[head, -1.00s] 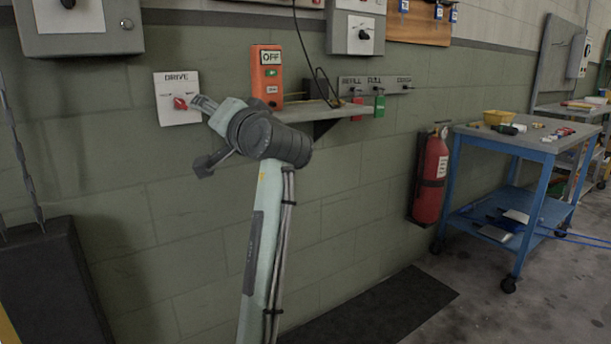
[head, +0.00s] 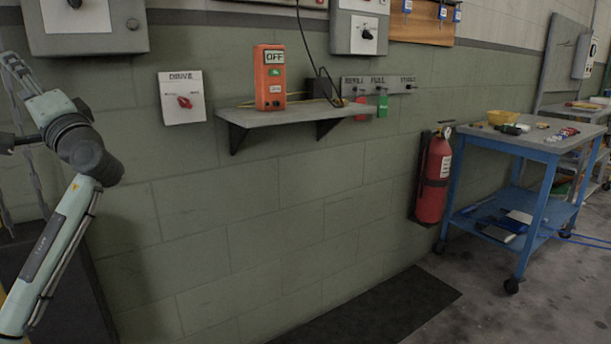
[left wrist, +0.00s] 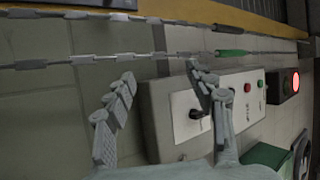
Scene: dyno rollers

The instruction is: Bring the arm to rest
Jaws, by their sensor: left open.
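My left arm (head: 62,235) stands at the left edge of the head view, its dark wrist (head: 85,148) clear of the wall fittings. My left gripper (left wrist: 160,105) is open and empty in the left wrist view, its two fingers spread. In the head view the gripper (head: 22,85) is partly cut off at the left edge. The red DRIVE switch (head: 185,101) on its white plate is well to the right of it, untouched. My right gripper is not in view.
In the left wrist view chains (left wrist: 165,57) and a grey control box (left wrist: 165,118) lie beyond the fingers. A wall shelf (head: 290,116) holds an orange box (head: 270,78) reading OFF. A fire extinguisher (head: 433,180) and blue cart (head: 545,150) stand at the right.

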